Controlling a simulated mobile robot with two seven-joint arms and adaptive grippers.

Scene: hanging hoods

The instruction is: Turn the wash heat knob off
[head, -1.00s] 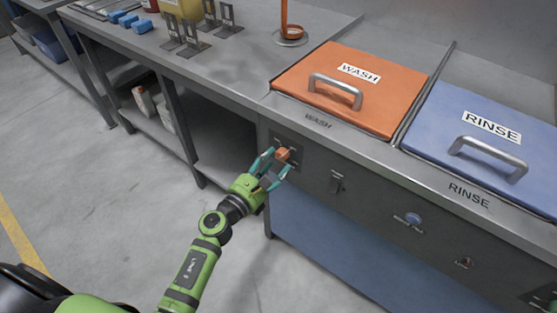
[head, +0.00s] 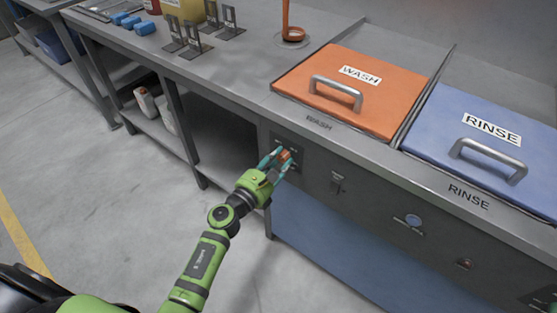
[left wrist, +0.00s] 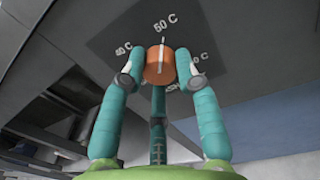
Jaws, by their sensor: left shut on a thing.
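The orange wash heat knob (head: 285,156) is on a dark plate on the counter front, below the orange WASH lid. In the left wrist view the knob (left wrist: 158,64) has a white line pointing up towards the "50 C" mark. A "40 C" mark is at its left, and a partly covered mark ending in "0 C" at its right. Lettering below the knob is mostly hidden by my fingers. My left gripper (head: 279,163) is shut on the knob, with teal fingers at its left and right sides; it also shows in the left wrist view (left wrist: 158,72). My right gripper is out of view.
The orange WASH lid (head: 352,90) and blue RINSE lid (head: 485,145) lie on the counter above. A small switch (head: 337,183) and a blue round control (head: 413,221) sit further right on the front. An open shelf bay (head: 220,145) is to the left.

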